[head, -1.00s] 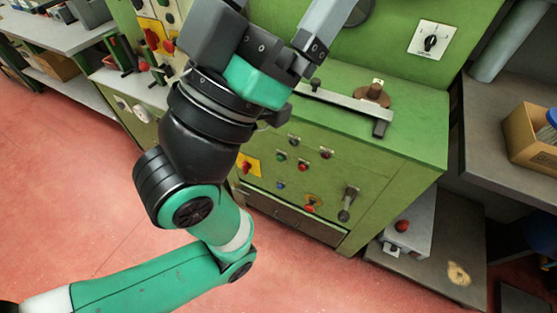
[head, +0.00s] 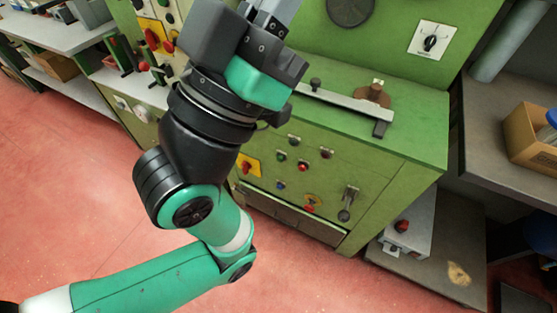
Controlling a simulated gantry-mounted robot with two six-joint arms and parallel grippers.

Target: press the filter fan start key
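The green machine cabinet (head: 400,180) has a front panel with several small controls. My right gripper is out of view.
A rotary switch (head: 430,39) is on the machine's upper right. A metal bar (head: 340,105) lies on its top. A grey box with a red button (head: 402,226) stands on a low platform at right. A cardboard box (head: 530,140) sits on the right bench. The red floor is clear.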

